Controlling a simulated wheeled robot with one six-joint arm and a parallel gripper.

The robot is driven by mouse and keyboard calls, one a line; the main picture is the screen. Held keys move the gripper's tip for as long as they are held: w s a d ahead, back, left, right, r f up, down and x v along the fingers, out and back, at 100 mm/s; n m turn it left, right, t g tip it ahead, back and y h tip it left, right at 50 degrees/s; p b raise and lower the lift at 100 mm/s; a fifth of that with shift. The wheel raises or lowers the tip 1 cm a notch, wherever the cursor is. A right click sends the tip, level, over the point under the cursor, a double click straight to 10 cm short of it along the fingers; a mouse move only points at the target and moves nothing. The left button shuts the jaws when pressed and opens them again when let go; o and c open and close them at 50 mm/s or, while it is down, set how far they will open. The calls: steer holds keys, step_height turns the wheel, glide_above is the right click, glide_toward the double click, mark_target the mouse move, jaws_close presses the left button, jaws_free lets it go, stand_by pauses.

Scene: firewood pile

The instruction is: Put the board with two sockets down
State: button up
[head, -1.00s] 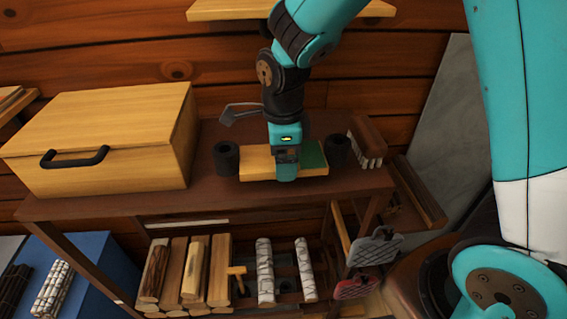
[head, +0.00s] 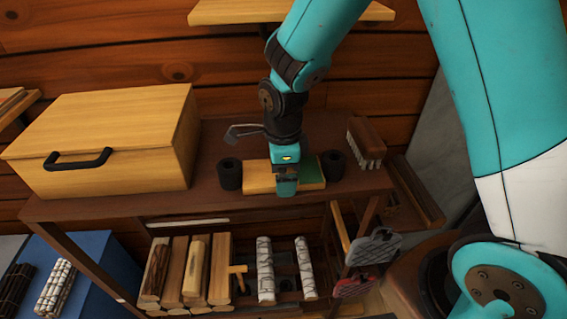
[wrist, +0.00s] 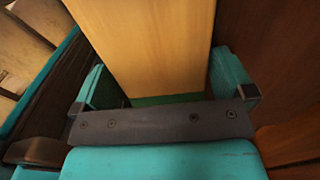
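The board with two sockets (head: 259,178) is a tan wooden board with a green part on its right and a black round socket at each end, the left one (head: 229,174) and the right one (head: 332,166). My gripper (head: 286,188) points down over its middle with one finger in front of its near edge. In the wrist view the board (wrist: 150,45) fills the space between my two fingers, close against both. The board is level, low over the dark table; I cannot tell whether it touches. My far finger is hidden in the head view.
The dark wooden table (head: 150,205) carries a large yellow box (head: 115,125) with a black handle at left and a brush (head: 366,140) at right, near the right socket. Logs (head: 205,270) lie on the shelf below. A yellow wall shelf (head: 235,11) hangs above.

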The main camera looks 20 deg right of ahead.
step_height(320, 180, up, 11)
steer(key=s+a+r+n+y, duration=0.2)
steer(key=s+n, duration=0.7)
steer(key=n, duration=0.5)
steer(key=s+a+r+n+y, duration=0.2)
steer(key=s+n, duration=0.7)
steer(key=n, duration=0.5)
steer(key=shift+s+a+r+n+b, duration=0.25)
steer(key=shift+r+n+b, duration=0.2)
steer(key=shift+r, duration=0.4)
